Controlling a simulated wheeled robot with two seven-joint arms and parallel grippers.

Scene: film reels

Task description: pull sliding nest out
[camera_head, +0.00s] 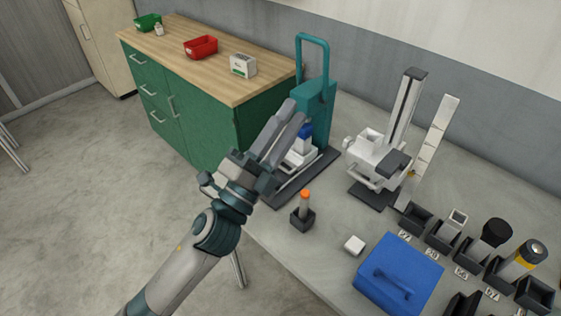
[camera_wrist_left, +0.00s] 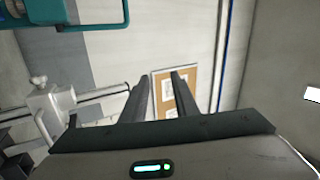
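A teal press (camera_head: 314,100) with a looped handle stands at the back of the grey bench. A light grey nest (camera_head: 298,160) sits low in it on a dark base plate (camera_head: 292,188), with a blue-topped part (camera_head: 305,132) above. My left gripper (camera_head: 290,113) is in front of the press in the head view and covers part of it. Its two fingers are apart with nothing between them in the left wrist view (camera_wrist_left: 160,82). The press shows only partly at the top left of that view (camera_wrist_left: 95,14). My right gripper is not in view.
A white stand (camera_head: 378,155) is right of the press. Several dark bins line the right. A green cabinet (camera_head: 215,120) stands behind left.

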